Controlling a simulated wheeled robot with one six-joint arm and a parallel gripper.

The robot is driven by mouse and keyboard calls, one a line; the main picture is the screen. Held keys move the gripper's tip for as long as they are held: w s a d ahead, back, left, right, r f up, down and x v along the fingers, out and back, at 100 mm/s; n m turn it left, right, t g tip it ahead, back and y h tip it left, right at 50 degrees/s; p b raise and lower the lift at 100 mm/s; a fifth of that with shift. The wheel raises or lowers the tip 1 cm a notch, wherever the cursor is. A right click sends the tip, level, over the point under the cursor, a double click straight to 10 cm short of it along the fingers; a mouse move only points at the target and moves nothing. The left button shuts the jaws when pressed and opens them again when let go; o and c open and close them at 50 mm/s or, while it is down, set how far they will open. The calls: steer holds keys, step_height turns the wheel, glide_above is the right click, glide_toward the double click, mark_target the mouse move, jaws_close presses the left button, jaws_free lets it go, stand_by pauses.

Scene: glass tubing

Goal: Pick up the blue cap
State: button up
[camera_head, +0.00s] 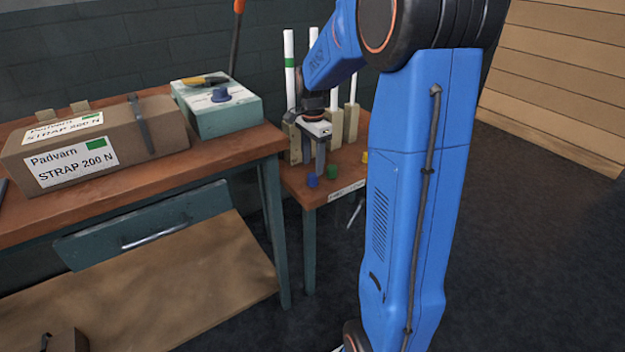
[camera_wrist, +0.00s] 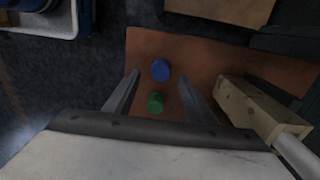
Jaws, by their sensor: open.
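The blue cap (camera_head: 312,180) stands on the small brown table in the head view, left of the green cap (camera_head: 332,172). In the wrist view the blue cap (camera_wrist: 160,70) is just beyond the fingertips, roughly midway between them. The green cap (camera_wrist: 155,102) lies between the two fingers, nearer the palm. My gripper (camera_head: 318,165) is open and empty, pointing down above the small table close to the caps. In the wrist view my gripper (camera_wrist: 160,80) shows a finger on either side of the caps. The exact height above the table is hard to tell.
A yellow cap (camera_head: 365,157) sits farther right on the small table (camera_head: 300,187). White tubes in wooden holders (camera_head: 336,128) stand behind; one holder (camera_wrist: 250,105) is close to the right finger. A workbench (camera_head: 200,165) with a box (camera_head: 100,145) stands left.

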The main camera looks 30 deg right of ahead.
mark_target(313, 175)
steer(key=shift+f, duration=2.7)
steer(key=c, duration=1.1)
